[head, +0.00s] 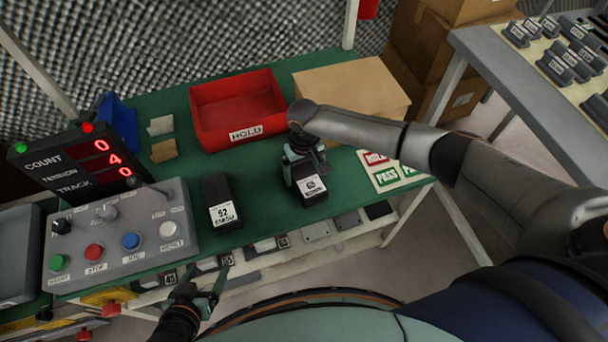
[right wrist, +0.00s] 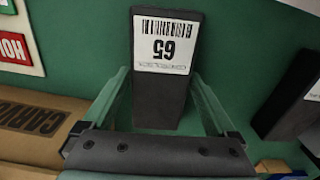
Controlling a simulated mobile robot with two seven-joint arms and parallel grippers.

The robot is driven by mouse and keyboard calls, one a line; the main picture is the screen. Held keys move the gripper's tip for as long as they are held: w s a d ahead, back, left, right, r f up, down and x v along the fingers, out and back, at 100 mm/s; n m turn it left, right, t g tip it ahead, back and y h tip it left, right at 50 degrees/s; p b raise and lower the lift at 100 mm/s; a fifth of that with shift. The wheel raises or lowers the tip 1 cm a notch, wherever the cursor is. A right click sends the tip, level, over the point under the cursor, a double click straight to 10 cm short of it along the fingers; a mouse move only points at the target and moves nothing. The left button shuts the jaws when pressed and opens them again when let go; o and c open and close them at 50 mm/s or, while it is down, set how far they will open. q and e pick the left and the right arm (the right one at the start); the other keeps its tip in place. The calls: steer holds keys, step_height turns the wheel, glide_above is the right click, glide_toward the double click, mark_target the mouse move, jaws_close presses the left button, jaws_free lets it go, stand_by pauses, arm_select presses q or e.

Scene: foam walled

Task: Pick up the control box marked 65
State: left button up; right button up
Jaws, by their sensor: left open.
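The dark control box marked 65 (head: 313,188) stands on the green bench, its white label facing me. In the right wrist view the same box (right wrist: 165,50) shows with its label upside down. My right gripper (head: 302,158) is over the far part of the box. In the right wrist view its fingers (right wrist: 163,100) are spread, one on each side of the box, with narrow gaps of green showing. My left gripper (head: 204,280) is open and empty, low in front of the bench's front edge, away from the box.
A box marked 52 (head: 221,208) stands to the left of box 65. A red HOLD bin (head: 237,108) and a cardboard box (head: 352,88) are behind. A button panel (head: 122,240) stands left, a PASS card (head: 388,172) right. A lower shelf holds several boxes.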

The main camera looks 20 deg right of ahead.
steer(key=c, duration=1.4)
